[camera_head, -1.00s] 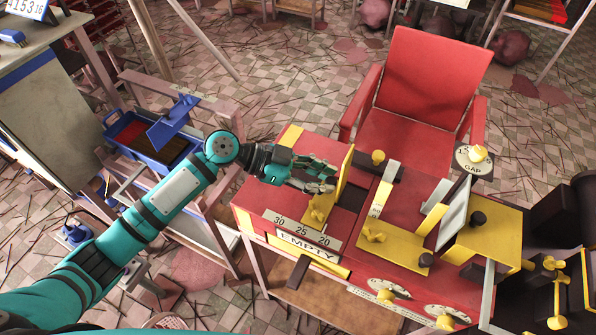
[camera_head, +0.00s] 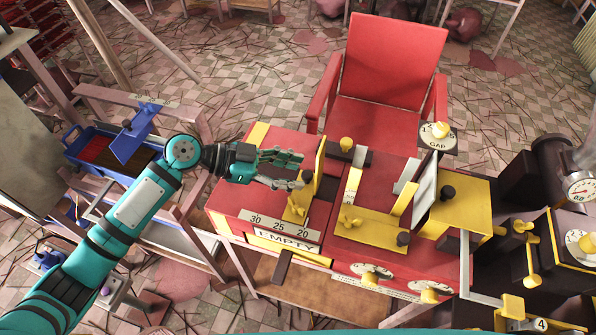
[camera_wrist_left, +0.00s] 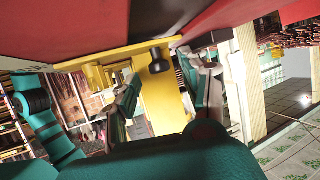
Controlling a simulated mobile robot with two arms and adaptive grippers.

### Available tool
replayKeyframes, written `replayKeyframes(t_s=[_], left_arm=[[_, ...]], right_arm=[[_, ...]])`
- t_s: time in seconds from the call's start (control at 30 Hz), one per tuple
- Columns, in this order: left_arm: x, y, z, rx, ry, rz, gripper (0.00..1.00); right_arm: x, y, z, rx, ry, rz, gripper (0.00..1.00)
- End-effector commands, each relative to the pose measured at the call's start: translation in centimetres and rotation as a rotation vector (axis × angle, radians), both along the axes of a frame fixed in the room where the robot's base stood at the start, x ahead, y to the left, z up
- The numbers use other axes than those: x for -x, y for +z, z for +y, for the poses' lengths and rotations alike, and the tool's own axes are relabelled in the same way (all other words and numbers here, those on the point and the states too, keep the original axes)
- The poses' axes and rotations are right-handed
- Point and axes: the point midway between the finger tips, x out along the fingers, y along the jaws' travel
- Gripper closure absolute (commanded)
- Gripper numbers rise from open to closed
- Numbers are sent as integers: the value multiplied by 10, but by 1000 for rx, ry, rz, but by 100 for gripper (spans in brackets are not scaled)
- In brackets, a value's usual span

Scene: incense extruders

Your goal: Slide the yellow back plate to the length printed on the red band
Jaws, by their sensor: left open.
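The yellow back plate (camera_head: 319,163) stands upright on the red machine top (camera_head: 240,197), with a yellow foot and screw (camera_head: 296,207) at its near end. The foot is by the "20" end of the white 30-25-20 scale (camera_head: 280,228). A dark knob (camera_head: 307,177) sticks out of the plate towards my left gripper (camera_head: 300,170). This gripper is open, on the plate's left side. In the left wrist view the yellow plate (camera_wrist_left: 160,105) and dark knob (camera_wrist_left: 155,64) show between its spread fingers. I cannot make out a red band with a printed length. My right gripper is out of view.
A red chair (camera_head: 395,70) stands behind the machine. A blue tray (camera_head: 90,150) is at left. Red top left of the plate is free.

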Motion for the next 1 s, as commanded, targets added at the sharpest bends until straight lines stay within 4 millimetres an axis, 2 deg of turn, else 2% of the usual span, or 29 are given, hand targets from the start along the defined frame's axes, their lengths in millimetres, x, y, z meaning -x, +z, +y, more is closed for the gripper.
replayKeyframes(t_s=[0.3,0.5,0.63,1.0], left_arm=[[3,25,63,-4,1,-1,54],[5,36,88,-2,-1,0,54],[5,39,93,0,-3,0,54],[5,39,94,0,-3,0,54]], right_arm=[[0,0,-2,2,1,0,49],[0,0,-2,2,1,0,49],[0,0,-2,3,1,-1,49],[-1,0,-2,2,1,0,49]])
